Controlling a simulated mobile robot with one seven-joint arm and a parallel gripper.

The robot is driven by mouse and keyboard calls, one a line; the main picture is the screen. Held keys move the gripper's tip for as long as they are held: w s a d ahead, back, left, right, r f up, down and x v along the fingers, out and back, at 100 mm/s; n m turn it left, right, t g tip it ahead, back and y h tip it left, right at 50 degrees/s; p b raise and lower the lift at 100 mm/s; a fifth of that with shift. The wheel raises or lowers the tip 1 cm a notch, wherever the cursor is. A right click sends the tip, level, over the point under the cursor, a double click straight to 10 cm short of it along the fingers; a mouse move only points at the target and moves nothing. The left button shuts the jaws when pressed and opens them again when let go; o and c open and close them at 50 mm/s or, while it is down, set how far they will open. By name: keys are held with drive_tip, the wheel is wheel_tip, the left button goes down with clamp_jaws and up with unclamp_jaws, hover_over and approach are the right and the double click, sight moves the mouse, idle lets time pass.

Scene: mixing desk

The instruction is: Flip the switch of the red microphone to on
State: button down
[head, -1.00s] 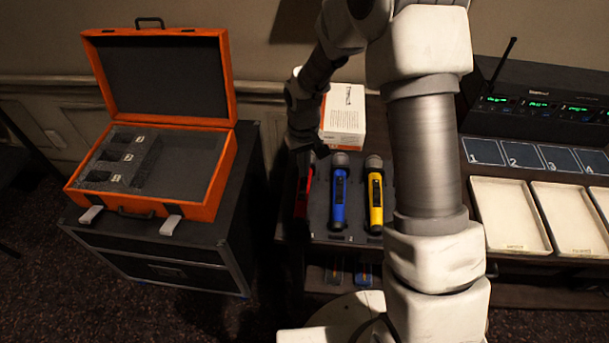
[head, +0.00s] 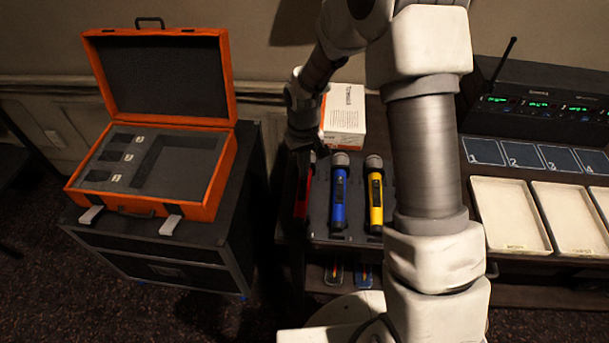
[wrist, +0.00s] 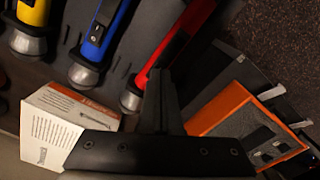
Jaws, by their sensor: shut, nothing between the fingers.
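The red microphone (head: 304,190) lies in the leftmost slot of a dark tray (head: 345,238), mostly hidden by my arm in the head view. The wrist view shows more of the red microphone (wrist: 174,45), with a dark switch strip along its body; I cannot make out the switch position. My gripper (wrist: 160,74) is shut and empty, its tips over the red microphone near its grille end. I cannot tell whether they touch it. In the head view my gripper (head: 304,152) is dark and its fingertips are unclear.
A blue microphone (head: 339,195) and a yellow one (head: 375,198) lie to the right of the red one. A white box (head: 345,112) stands behind them. An open orange case (head: 205,190) is at left. Pale trays (head: 511,247) and a receiver (head: 540,105) are at right.

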drive_tip(key=shift+f+b, duration=0.7)
drive_tip(key=shift+f, duration=0.2)
drive_tip(key=shift+r, duration=0.1)
idle(0.3)
drive_tip(key=shift+r+p, duration=2.3)
drive_tip(key=shift+r, duration=1.1)
drive_tip(key=shift+r, duration=0.15)
wheel_tip(320, 180, up, 10)
drive_tip(key=t, duration=0.1)
hover_over(304, 179)
drive_tip(key=s+d, duration=0.3)
drive_tip(key=s+d+r+m+t, duration=0.3)
drive_tip(key=s+d+r, duration=0.2)
drive_tip(key=s+r, duration=0.7)
drive_tip(key=s+d+r+t, duration=0.1)
drive_tip(key=s+r, duration=0.3)
drive_tip(key=s, duration=0.3)
drive_tip(key=shift+s+d+m+t, duration=0.2)
drive_tip(key=shift+d+m+t, duration=0.1)
drive_tip(key=shift+m, duration=0.1)
